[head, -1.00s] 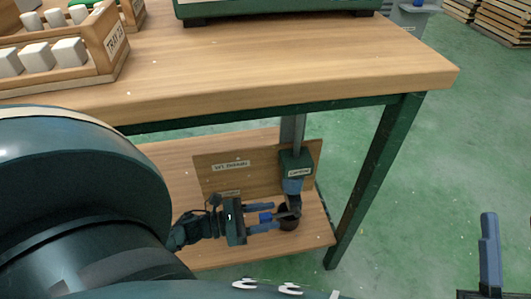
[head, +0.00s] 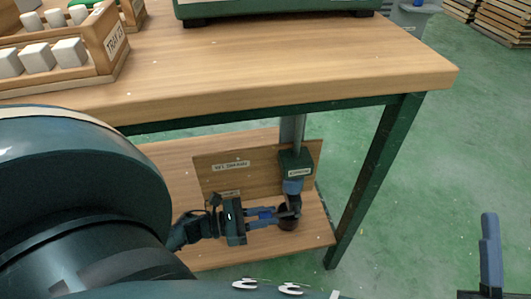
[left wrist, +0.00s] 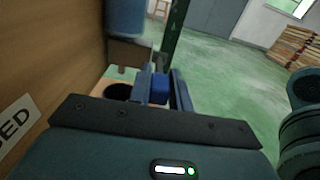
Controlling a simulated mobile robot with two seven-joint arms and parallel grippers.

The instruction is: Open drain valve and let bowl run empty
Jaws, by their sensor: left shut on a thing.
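The drain valve (head: 295,163) is a dark green labelled body under a grey pipe (head: 292,130), with a blue lower section (head: 292,186). This blue section also shows at the top of the left wrist view (left wrist: 125,18). My left gripper (head: 278,214) is shut on the small blue valve handle (left wrist: 160,89), just below the valve body. A dark round container (head: 288,223) stands below the outlet, partly hidden by the fingers; I see no liquid running. One upright finger of my right gripper (head: 490,254) shows at the lower right. The bowl is not visible.
The wooden table top (head: 300,65) overhangs the lower shelf (head: 280,248). A labelled wooden board (head: 225,180) stands behind my left gripper. A green table leg (head: 375,180) is right of the valve. Trays of white blocks (head: 100,55) sit on top.

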